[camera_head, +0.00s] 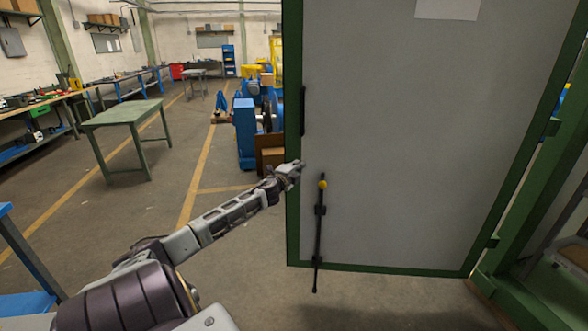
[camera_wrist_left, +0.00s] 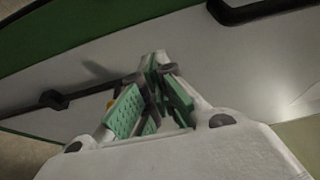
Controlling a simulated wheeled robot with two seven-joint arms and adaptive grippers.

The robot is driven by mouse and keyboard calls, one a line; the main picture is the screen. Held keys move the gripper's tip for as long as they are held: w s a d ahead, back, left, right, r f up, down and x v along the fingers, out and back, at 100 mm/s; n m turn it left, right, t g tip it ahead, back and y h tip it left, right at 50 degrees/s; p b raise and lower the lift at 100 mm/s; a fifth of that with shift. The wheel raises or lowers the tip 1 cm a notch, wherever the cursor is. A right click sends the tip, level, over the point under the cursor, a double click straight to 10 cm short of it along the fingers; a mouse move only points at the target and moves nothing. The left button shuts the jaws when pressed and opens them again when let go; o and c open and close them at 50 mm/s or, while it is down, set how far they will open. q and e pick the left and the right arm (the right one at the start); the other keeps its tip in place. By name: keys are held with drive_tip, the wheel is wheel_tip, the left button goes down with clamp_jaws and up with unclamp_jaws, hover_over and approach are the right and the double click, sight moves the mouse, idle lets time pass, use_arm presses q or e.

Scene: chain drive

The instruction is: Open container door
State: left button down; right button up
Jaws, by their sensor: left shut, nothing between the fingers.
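The container door (camera_head: 410,130) is a large grey panel with a green frame, and it fills the right half of the head view. A black vertical handle (camera_head: 302,111) is on its left side. Below it is a black bolt rod (camera_head: 318,240) with a yellow knob (camera_head: 323,185). My left gripper (camera_head: 299,165) is shut and empty at the door's left edge, below the handle and up-left of the knob. In the left wrist view the closed fingers (camera_wrist_left: 160,62) are near the grey panel, between the handle (camera_wrist_left: 265,10) and the rod (camera_wrist_left: 55,99). I cannot tell whether they touch the door.
A green post (camera_head: 545,150) stands right of the door. A green table (camera_head: 125,117) and blue machinery (camera_head: 245,130) stand to the left and behind. Workbenches (camera_head: 60,100) line the left wall. The floor (camera_head: 90,220) between is clear.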

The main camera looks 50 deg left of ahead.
use_arm(q)
drive_tip(key=shift+s, duration=1.1)
idle(0.3)
